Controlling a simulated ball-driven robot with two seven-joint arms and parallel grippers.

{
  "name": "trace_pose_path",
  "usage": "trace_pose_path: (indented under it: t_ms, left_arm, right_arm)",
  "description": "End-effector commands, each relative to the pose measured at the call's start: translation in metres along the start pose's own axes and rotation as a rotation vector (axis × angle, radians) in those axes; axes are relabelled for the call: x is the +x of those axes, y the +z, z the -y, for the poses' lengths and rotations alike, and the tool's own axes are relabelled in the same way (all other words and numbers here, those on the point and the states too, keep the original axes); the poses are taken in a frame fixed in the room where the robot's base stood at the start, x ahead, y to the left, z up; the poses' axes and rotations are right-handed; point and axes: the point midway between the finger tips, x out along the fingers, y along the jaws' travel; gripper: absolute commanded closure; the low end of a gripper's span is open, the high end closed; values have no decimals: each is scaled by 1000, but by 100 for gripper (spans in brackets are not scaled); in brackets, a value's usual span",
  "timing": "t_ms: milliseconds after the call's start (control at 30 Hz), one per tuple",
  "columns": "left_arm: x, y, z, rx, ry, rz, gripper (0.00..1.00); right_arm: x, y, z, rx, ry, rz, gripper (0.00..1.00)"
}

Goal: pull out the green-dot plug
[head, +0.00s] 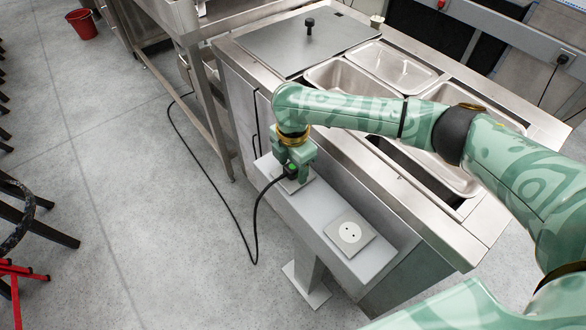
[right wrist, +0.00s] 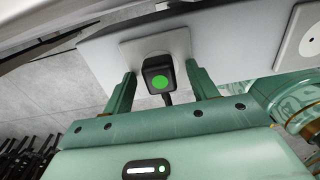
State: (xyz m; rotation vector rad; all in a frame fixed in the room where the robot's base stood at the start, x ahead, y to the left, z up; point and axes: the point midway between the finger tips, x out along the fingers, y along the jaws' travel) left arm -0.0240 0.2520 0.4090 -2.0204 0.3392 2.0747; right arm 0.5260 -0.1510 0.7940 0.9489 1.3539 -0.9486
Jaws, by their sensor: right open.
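The green-dot plug (head: 291,169) is black with a green dot and a black cable. It sits in the far socket on the grey ledge (head: 325,226). In the right wrist view the plug (right wrist: 158,77) shows against its pale socket plate (right wrist: 176,44). My right gripper (head: 291,165) is at the plug. In the right wrist view my right gripper (right wrist: 160,86) is open, with one finger on each side of the plug and a gap on both sides. My left gripper is not in view.
An empty socket (head: 349,235) is on the near part of the ledge. The plug's cable (head: 254,230) hangs down to the floor and runs back. A steel counter with pans (head: 344,76) stands right behind the ledge. Open floor lies to the left.

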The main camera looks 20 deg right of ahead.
Motion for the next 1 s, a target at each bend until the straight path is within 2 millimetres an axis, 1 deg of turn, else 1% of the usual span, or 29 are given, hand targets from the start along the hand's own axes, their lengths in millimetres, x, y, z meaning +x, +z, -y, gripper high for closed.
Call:
trace_pose_path:
  t_ms: [267,567,1000]
  left_arm:
    - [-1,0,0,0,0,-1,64]
    - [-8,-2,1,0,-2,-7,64]
    - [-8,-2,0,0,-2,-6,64]
  right_arm:
    - [-1,0,0,0,0,0,42]
    - [-2,0,0,1,0,0,42]
    - [0,0,0,0,-1,0,42]
